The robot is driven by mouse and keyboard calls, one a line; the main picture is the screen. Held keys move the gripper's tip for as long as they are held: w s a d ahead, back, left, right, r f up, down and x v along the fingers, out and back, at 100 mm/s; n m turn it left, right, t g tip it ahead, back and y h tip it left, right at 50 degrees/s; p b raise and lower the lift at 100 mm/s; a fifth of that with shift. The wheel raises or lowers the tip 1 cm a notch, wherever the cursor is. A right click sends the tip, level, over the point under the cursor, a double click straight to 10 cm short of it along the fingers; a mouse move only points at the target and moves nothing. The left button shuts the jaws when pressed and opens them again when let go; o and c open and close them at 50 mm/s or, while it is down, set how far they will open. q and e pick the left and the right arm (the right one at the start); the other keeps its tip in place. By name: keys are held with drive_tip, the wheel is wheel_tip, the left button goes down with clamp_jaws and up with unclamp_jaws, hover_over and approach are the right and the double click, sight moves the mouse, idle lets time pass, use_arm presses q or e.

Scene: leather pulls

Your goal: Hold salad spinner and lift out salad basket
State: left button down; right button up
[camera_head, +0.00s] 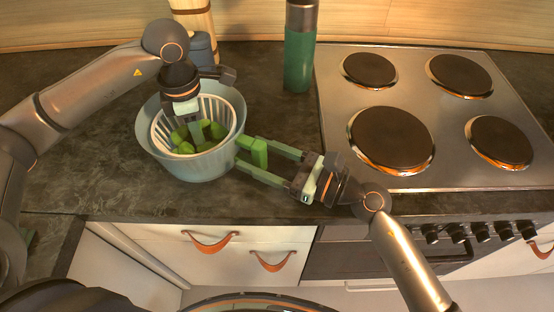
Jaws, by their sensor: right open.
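The salad spinner (216,170) is a pale blue-grey bowl on the dark counter, left of the stove. The white ribbed salad basket (221,107) sits inside it with green leafy pieces (187,141) in it. My left gripper (195,133) points down into the basket from above; I cannot tell whether its fingers are apart or touch the basket wall. Contact with the handle is not clear.
A green bottle (299,60) stands behind, near the stove. A blue-grey container (203,50) and a wooden piece (193,17) stand behind the bowl. The stove (436,108) with its round plates is on the right. The counter left of the bowl is clear.

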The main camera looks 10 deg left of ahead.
drive_tip(key=shift+a, duration=0.2)
clamp_jaws()
idle(0.5)
idle(1.1)
use_arm(q)
drive_tip(key=shift+r, duration=0.1)
idle(0.6)
drive_tip(key=shift+r, duration=5.75)
use_arm(e)
unclamp_jaws()
